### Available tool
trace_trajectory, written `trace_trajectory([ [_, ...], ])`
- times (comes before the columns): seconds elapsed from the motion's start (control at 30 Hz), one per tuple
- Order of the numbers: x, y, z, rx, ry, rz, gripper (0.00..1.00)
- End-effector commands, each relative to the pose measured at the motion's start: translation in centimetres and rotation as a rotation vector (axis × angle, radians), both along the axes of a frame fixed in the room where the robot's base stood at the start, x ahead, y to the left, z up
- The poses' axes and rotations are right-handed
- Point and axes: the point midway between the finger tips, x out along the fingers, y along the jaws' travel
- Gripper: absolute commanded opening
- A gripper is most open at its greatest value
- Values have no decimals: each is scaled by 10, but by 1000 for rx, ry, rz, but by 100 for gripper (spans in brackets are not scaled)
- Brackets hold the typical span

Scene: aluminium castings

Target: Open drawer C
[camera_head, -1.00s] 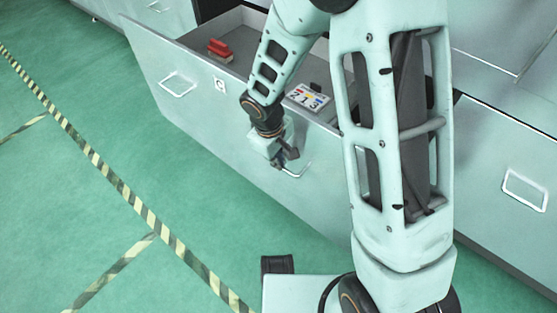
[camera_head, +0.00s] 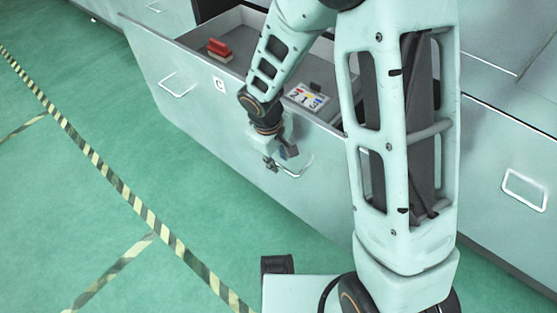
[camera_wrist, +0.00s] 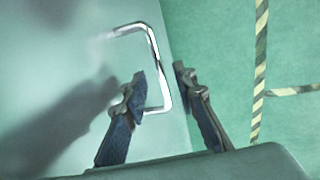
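The drawer with the C label (camera_head: 219,85) stands pulled out, its inside showing above the front panel (camera_head: 190,110). It has a left handle (camera_head: 177,85) and a right handle (camera_head: 297,172). My gripper (camera_head: 279,162) is at the right handle, in front of the panel. In the wrist view my gripper (camera_wrist: 160,75) is open, its two dark fingers apart. The handle bar (camera_wrist: 153,50) shows in the gap between them, beyond the fingertips. I cannot tell whether either finger touches it.
A red object (camera_head: 219,49) and a colourful numbered block (camera_head: 307,96) lie in the open drawer. Another closed drawer with a handle (camera_head: 525,190) is at the right. Green floor with striped tape (camera_head: 120,200) is free at the left.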

Motion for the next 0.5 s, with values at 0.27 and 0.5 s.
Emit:
trace_trajectory([
  [0.27, -7, 6, 51, 1, -5, 0, 26],
  [0.5, -13, 10, 91, 1, -3, -2, 26],
])
